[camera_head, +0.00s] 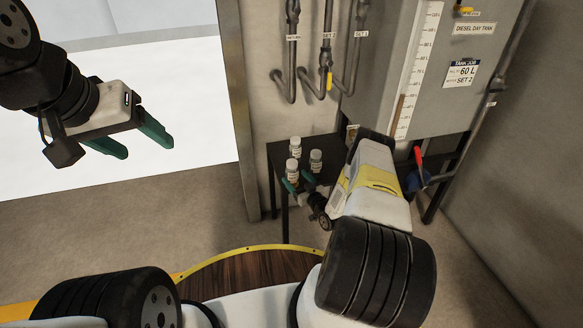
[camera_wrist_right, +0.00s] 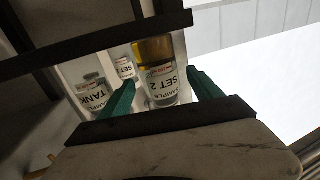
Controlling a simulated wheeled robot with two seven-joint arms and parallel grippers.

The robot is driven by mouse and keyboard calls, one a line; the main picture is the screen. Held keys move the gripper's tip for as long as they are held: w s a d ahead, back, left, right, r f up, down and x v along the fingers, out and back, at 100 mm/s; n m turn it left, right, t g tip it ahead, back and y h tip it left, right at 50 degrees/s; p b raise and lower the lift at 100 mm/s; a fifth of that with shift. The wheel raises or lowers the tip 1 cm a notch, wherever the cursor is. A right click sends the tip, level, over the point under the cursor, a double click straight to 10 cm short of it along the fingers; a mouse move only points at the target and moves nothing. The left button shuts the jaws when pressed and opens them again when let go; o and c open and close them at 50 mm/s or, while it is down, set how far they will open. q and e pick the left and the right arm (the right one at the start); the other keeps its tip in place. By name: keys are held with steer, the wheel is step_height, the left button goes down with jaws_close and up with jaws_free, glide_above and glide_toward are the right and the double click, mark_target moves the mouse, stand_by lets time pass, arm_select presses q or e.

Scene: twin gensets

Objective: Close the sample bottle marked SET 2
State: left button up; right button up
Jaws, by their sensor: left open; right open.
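The SET 2 sample bottle (camera_wrist_right: 163,86), with amber contents, shows between the two green fingers of my right gripper (camera_wrist_right: 162,78) in the right wrist view. The fingers stand apart; I cannot tell whether either touches it. In the head view my right gripper (camera_head: 299,180) is low at the small dark table, by the front white-topped bottle (camera_head: 292,171), whose label is too small to read. The cap state of the SET 2 bottle cannot be told. My left gripper (camera_head: 148,148) is open and empty, raised at the left, far from the bottles.
Two other bottles stand close by, one marked TANK (camera_wrist_right: 93,97) and a smaller-looking one (camera_wrist_right: 124,67). The dark table (camera_head: 274,158) stands beside the grey diesel day tank (camera_head: 455,85). Pipes (camera_head: 328,50) and a red-handled valve (camera_head: 418,156) are near.

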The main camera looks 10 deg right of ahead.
mark_target(295, 178)
steer(key=v, duration=0.5)
steer(key=shift+s, duration=0.1)
stand_by(0.4)
